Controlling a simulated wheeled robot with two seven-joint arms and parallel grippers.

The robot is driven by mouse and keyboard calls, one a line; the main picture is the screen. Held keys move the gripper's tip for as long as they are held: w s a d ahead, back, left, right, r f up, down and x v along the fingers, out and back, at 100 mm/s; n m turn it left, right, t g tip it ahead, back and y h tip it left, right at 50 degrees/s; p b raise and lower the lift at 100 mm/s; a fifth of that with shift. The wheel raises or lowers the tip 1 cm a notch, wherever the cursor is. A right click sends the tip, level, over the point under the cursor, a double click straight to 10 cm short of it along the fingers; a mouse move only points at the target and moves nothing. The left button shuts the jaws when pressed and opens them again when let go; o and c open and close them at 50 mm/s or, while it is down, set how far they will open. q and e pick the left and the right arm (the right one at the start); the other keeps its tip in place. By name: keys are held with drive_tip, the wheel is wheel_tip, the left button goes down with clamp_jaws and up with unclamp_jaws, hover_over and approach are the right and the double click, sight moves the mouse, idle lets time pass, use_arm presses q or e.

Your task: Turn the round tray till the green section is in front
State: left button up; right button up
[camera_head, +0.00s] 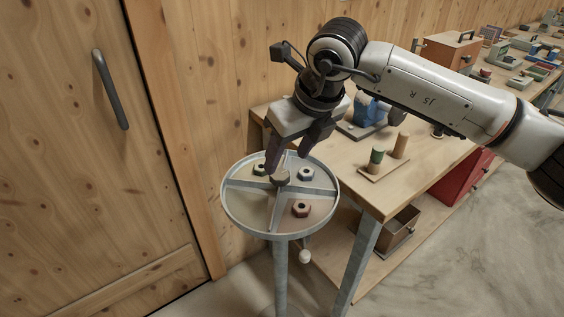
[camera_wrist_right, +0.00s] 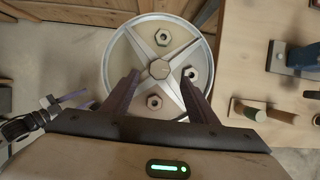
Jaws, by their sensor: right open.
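The round grey tray (camera_head: 228,208) stands on a post and is split by a cross of ribs with a hub (camera_head: 280,178) in the middle. The near left section looks empty. My right gripper (camera_head: 289,162) is open above the tray by the hub. In the wrist view its fingers (camera_wrist_right: 159,80) flank the hub, apart from it. Contact cannot be told.
A wooden workbench (camera_head: 435,165) stands close right of the tray, with a pegged block (camera_head: 384,168) on it. A crank knob (camera_head: 305,256) hangs under the tray. A wooden door (camera_head: 75,150) is at left. Dark lilac-barred parts (camera_wrist_right: 45,115), possibly my left gripper, show in the wrist view.

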sight(280, 174)
drive_tip(key=x, duration=0.4)
drive_tip(key=shift+a+f+p, duration=0.1)
drive_tip(key=shift+f+p, duration=0.15)
drive_tip(key=shift+p, duration=0.1)
drive_tip(key=shift+w+a+f, duration=0.15)
drive_tip(key=shift+w+f, duration=0.05)
drive_tip(key=shift+f, duration=0.35)
drive_tip(key=shift+w+f, duration=0.1)
drive_tip(key=shift+f, duration=0.05)
drive_tip(key=c, duration=1.3)
use_arm(q)
drive_tip(key=shift+w+r, duration=0.3)
drive_tip(key=shift+r, duration=0.45)
use_arm(e)
clamp_jaws()
